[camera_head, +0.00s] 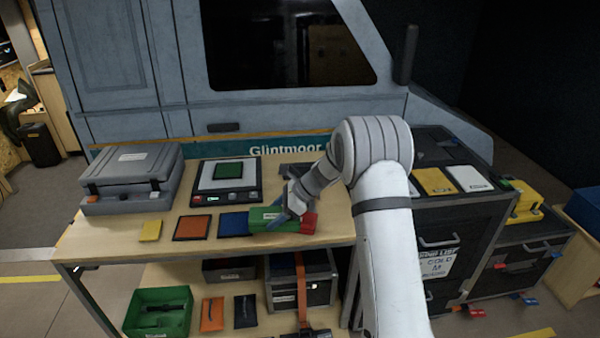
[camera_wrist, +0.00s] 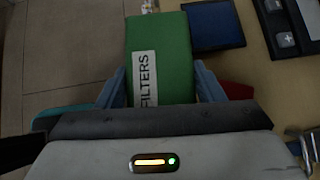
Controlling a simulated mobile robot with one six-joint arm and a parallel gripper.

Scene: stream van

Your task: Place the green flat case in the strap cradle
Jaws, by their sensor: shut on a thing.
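The green flat case (camera_head: 262,218), with a white FILTERS label in the wrist view (camera_wrist: 172,35), is between the fingers of my gripper (camera_head: 287,209). My gripper, also in the wrist view (camera_wrist: 158,80), is shut on the case from both sides. The case is at the front of the upper tabletop; I cannot tell whether it touches the wood. A dark box with an orange strap (camera_head: 302,290) stands on the lower shelf and may be the strap cradle. A dark grey item behind my gripper (camera_head: 296,169) is partly hidden by my arm.
Blue (camera_head: 233,224), orange (camera_head: 193,227) and yellow (camera_head: 150,230) flat pieces lie left of the case. A red item (camera_head: 309,223) is close on its right. A device with a green square (camera_head: 228,171) and a grey case (camera_head: 133,170) stand behind. A green bin (camera_head: 158,312) is below.

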